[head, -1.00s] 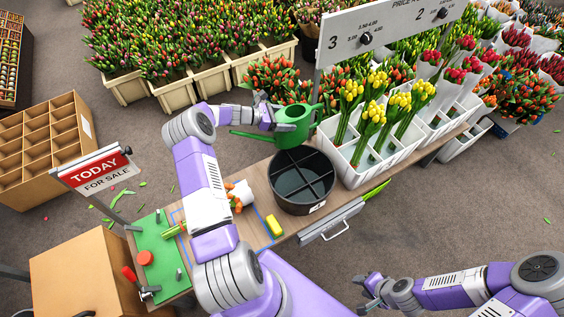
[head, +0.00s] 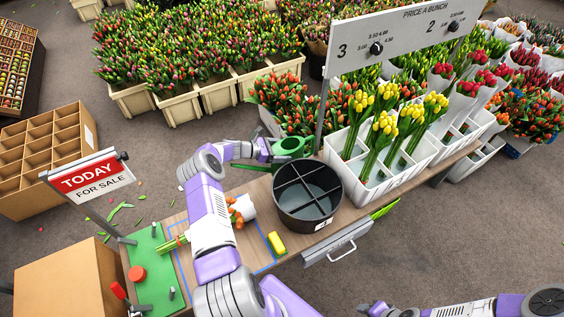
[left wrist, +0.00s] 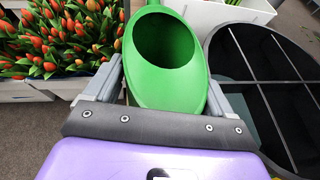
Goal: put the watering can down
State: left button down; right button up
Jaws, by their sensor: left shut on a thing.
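The green watering can (head: 293,144) is at the back edge of the wooden table, just behind the black divided bucket (head: 335,207). My left gripper (head: 268,150) is shut on it. In the left wrist view the can (left wrist: 166,85) sits between the two fingers, its open top facing the camera. Its base is hidden behind the bucket and gripper, so I cannot tell whether it touches the table. My right gripper (head: 372,308) is only partly in view at the bottom edge, and its jaws cannot be made out.
A white crate with yellow tulip bunches (head: 425,160) stands right of the bucket, and a price sign post (head: 322,115) rises close behind the can. A wrapped orange bunch (head: 240,210), a yellow block (head: 277,244) and a green mat (head: 146,262) lie on the table's left part.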

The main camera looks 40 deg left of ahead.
pick_arm(q)
notch_tip(320, 180, down, 4)
jog(key=shift+f+b, duration=0.1)
jog(key=shift+b, duration=0.7)
jog(key=shift+f, duration=0.1)
grip_release()
